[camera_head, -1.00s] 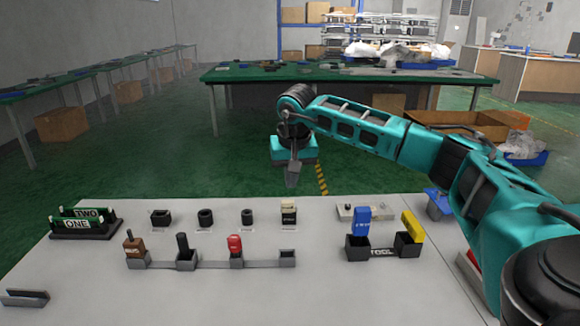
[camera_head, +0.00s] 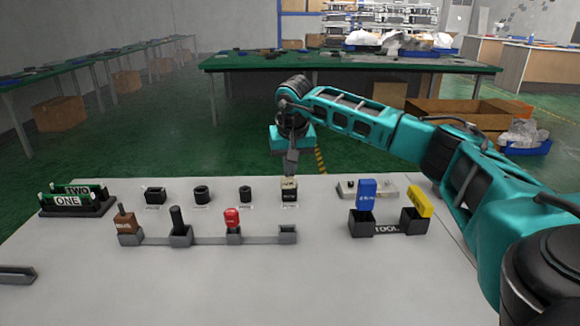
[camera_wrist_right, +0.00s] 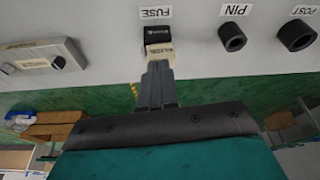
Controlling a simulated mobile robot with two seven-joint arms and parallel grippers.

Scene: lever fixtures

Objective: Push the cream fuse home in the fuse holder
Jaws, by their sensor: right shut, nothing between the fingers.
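The cream fuse (camera_head: 289,184) stands in the dark fuse holder (camera_head: 289,196) at the back of the white table. In the right wrist view the fuse (camera_wrist_right: 160,49) shows in front of the black holder (camera_wrist_right: 156,32), by the label FUSE. My right gripper (camera_head: 290,173) is shut and empty, pointing down with its tips at the fuse's top. In the wrist view its fingertips (camera_wrist_right: 158,64) overlap the fuse's near end. I cannot tell whether they touch, nor how deep the fuse sits. My left gripper is not in view.
The post (camera_head: 201,193) and pin (camera_head: 245,193) fixtures stand left of the holder. A pale block (camera_head: 384,192) and a blue piece (camera_head: 366,192) stand to the right.

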